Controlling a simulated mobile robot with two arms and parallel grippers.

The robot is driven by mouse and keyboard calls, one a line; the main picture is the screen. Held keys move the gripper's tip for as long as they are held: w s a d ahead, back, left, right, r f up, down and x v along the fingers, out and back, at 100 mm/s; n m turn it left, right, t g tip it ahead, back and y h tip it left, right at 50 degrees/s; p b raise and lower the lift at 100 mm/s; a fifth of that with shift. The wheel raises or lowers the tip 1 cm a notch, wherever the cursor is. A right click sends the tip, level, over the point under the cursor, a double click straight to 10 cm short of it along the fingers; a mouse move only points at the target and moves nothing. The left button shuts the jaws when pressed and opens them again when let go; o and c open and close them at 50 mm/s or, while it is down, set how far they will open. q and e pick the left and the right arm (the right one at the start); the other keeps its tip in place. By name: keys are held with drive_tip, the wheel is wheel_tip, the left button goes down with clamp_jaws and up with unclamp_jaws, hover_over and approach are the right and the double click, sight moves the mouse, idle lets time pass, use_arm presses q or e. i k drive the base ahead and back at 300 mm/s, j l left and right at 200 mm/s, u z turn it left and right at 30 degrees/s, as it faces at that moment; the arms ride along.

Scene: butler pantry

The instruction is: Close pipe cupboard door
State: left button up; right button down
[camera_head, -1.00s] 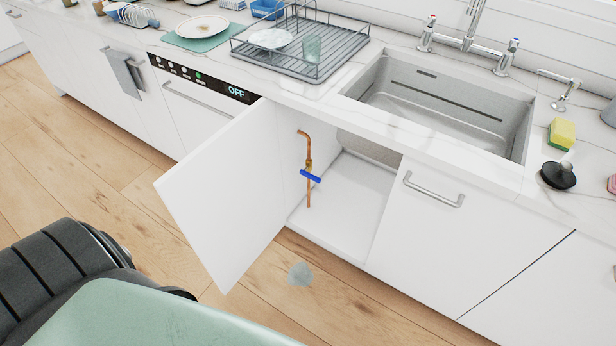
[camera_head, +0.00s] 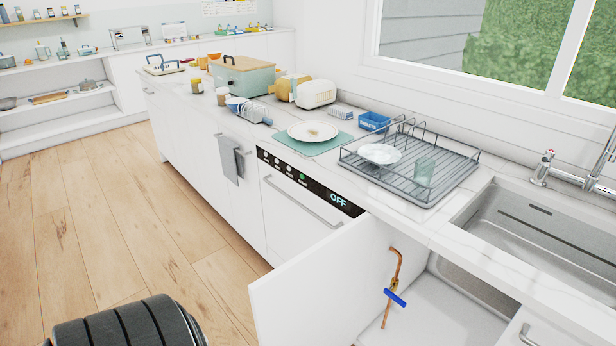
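The white pipe cupboard door (camera_head: 320,287) stands open at the bottom middle of the head view, swung out from the counter front. Behind it the cupboard interior (camera_head: 440,315) shows, with a copper pipe (camera_head: 393,272) and its blue valve handle (camera_head: 395,298). The door's lower part is cut off by the picture's bottom edge. A dark ribbed part of my own body shows at the bottom left. Neither gripper is in view.
A dishwasher (camera_head: 300,205) with an "OFF" display is left of the open door. The sink (camera_head: 540,235) is above the cupboard. A dish rack (camera_head: 430,185) and plate (camera_head: 312,132) stand on the counter. The wooden floor (camera_head: 120,220) at left is clear.

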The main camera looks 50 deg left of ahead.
sight(314, 298)
drive_tip(key=j, duration=0.4)
drive_tip(key=k+j+z, duration=0.15)
drive_tip(key=j, duration=0.7)
drive_tip(key=k+j+z, duration=0.1)
drive_tip(key=j, duration=0.3)
drive_tip(key=k+j, duration=0.1)
drive_tip(key=j, duration=0.3)
drive_tip(key=k+j+z, duration=0.15)
drive_tip(key=j, duration=0.65)
drive_tip(key=k+z, duration=0.05)
